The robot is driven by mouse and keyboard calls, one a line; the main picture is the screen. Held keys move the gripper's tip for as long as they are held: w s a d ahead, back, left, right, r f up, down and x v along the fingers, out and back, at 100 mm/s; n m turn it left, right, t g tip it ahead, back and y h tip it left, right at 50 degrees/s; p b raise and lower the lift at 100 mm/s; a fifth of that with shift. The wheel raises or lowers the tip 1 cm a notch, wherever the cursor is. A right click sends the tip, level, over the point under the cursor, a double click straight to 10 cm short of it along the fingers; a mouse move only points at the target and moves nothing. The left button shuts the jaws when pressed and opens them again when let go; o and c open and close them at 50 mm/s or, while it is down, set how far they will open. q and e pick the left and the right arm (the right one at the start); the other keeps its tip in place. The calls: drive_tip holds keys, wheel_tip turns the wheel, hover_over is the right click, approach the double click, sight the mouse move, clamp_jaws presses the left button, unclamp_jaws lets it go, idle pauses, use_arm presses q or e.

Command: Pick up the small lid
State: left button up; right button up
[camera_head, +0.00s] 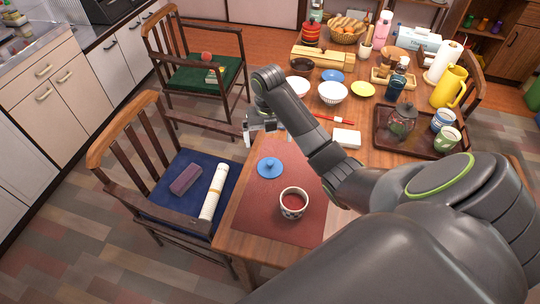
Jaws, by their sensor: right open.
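The small lid (270,168) is blue and round with a knob on top. It lies on a reddish-brown placemat (253,216) near the left edge of the wooden table. My right gripper (247,138) is open and empty, above and behind the lid at the table's left edge, apart from it. My right arm crosses the table from the lower right. My left gripper is not in view.
A patterned cup (293,203) with red liquid stands in front of the lid. A white box (346,138) and several bowls, plates and bottles lie beyond my arm. A dark tray (380,128) holds mugs. Chairs stand left of the table.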

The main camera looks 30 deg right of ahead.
drive_tip(key=b, duration=0.6)
hover_over(269, 162)
wheel_tip(269, 162, down, 6)
drive_tip(key=shift+w+f, duration=0.1)
drive_tip(key=shift+f, duration=0.55)
drive_tip(key=shift+w+d+f+b, duration=0.15)
drive_tip(key=shift+f+b, duration=0.2)
drive_tip(key=shift+f, duration=0.85)
drive_tip(key=shift+d+f+b, duration=0.1)
drive_tip(key=shift+f+b, duration=0.2)
drive_tip(key=shift+f, duration=0.85)
drive_tip(key=c, duration=1)
